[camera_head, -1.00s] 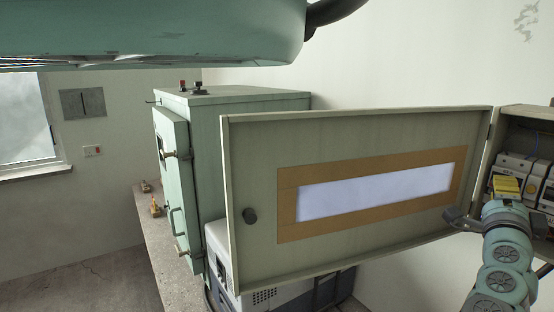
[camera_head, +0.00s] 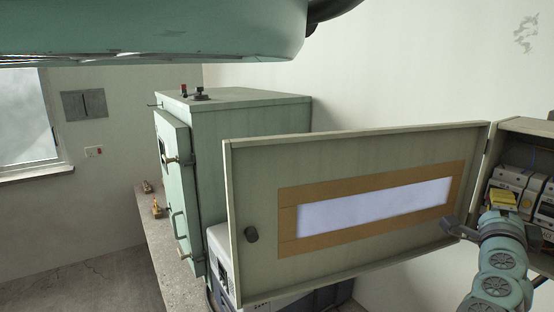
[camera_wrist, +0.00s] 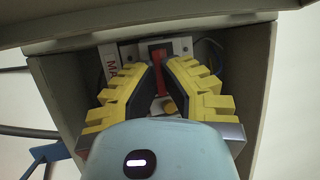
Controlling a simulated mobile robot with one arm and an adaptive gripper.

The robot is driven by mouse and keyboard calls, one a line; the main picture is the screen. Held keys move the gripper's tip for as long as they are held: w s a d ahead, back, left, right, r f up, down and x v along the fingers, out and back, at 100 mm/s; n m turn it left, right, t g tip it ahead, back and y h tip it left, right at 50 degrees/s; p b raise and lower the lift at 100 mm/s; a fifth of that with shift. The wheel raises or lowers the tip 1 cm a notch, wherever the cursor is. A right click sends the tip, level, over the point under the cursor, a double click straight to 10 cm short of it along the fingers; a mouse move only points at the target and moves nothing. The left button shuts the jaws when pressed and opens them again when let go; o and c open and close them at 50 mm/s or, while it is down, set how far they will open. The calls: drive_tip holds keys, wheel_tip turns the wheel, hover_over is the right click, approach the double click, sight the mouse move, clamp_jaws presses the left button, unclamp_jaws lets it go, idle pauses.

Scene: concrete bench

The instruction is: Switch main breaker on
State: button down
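The main breaker, with a red lever (camera_wrist: 158,56) on a white face, sits inside the open breaker box (camera_wrist: 262,75) in the wrist view. Part of a red label reading "MA" shows to its left. My gripper (camera_wrist: 160,70) has yellow fingers with dark pads, set apart on either side of the lever's lower part. A gap shows between the fingertips, and I cannot tell if either touches the lever. In the head view my gripper (camera_head: 502,199) is at the box opening, in front of a row of white breakers (camera_head: 512,179). My wrist hides the lower box.
The box's wide door (camera_head: 355,258) stands open to the left of my arm. Behind it are a green cabinet (camera_head: 255,130) and a grey unit (camera_head: 225,262) on a concrete bench (camera_head: 155,230). The box walls closely surround my gripper.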

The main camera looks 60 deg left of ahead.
wheel_tip(320, 180, up, 2)
drive_tip(key=g+p, duration=0.1)
drive_tip(key=p, duration=0.4)
drive_tip(key=m+g+h+p, duration=0.1)
drive_tip(key=g+p, duration=0.1)
drive_tip(key=p, duration=0.4)
drive_tip(key=shift+r+m, duration=0.25)
drive_tip(key=shift+m, duration=0.05)
drive_tip(key=shift+f+m+g+h+p, duration=0.1)
drive_tip(key=shift+m+g+h+p, duration=0.4)
drive_tip(key=shift+g+p, duration=1.1)
drive_tip(key=shift+p, duration=0.4)
drive_tip(key=shift+w, duration=0.1)
drive_tip(key=c, duration=1.1)
unclamp_jaws()
